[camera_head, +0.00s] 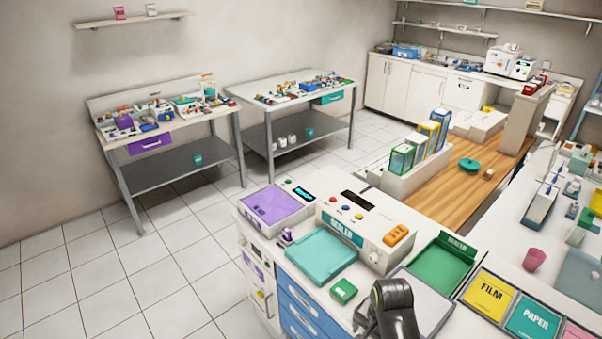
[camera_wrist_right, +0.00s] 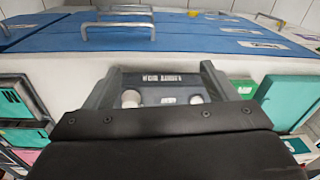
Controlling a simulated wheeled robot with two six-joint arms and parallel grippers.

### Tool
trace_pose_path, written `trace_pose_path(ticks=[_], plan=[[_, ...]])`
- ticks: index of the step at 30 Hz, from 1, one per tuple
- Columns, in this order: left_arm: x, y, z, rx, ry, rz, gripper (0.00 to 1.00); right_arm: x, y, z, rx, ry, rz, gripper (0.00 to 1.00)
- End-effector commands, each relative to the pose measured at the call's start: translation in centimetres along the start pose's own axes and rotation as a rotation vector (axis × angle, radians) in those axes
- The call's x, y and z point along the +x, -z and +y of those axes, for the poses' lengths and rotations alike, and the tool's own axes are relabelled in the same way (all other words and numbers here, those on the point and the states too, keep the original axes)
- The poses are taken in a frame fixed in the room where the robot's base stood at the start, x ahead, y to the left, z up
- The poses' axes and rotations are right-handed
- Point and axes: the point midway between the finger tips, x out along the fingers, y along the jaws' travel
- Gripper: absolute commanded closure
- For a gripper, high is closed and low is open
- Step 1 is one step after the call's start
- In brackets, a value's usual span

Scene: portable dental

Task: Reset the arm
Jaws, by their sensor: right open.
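My right gripper (camera_wrist_right: 160,78) shows in the right wrist view as a black body with two grey fingers spread apart. It is open, with nothing clearly held between the fingers. A dark part of my arm (camera_head: 392,308) shows at the bottom of the head view, over the counter's front edge. My left gripper is in neither view.
Blue drawers (camera_head: 300,306) with metal handles front the counter. On it are a purple-topped device (camera_head: 270,205), a sealer (camera_head: 362,228), a teal tray (camera_head: 320,256), a green tray (camera_head: 440,262) and a small green box (camera_head: 343,291). Tiled floor lies clear at left.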

Motion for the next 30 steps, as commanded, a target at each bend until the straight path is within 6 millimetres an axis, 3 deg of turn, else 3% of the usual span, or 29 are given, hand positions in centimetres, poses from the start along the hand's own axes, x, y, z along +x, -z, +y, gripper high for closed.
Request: trace_pose_path(ticks=[7, 12, 15, 21, 30], plan=[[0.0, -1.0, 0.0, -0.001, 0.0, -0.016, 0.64, 0.8, -1.9, 9.9, -0.159, 0.011, 0.085, 0.21], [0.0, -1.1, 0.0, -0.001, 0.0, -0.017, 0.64, -0.8, -4.2, 16.7, -0.322, -0.002, 0.164, 0.21], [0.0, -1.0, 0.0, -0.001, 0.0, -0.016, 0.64, -2.0, -5.4, 19.5, -0.406, -0.014, 0.201, 0.21], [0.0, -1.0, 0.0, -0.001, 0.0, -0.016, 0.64, -4.3, -7.3, 23.0, -0.536, -0.036, 0.249, 0.21], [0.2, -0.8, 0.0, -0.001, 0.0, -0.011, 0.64, -7.0, -9.5, 26.2, -0.687, -0.066, 0.294, 0.21]])
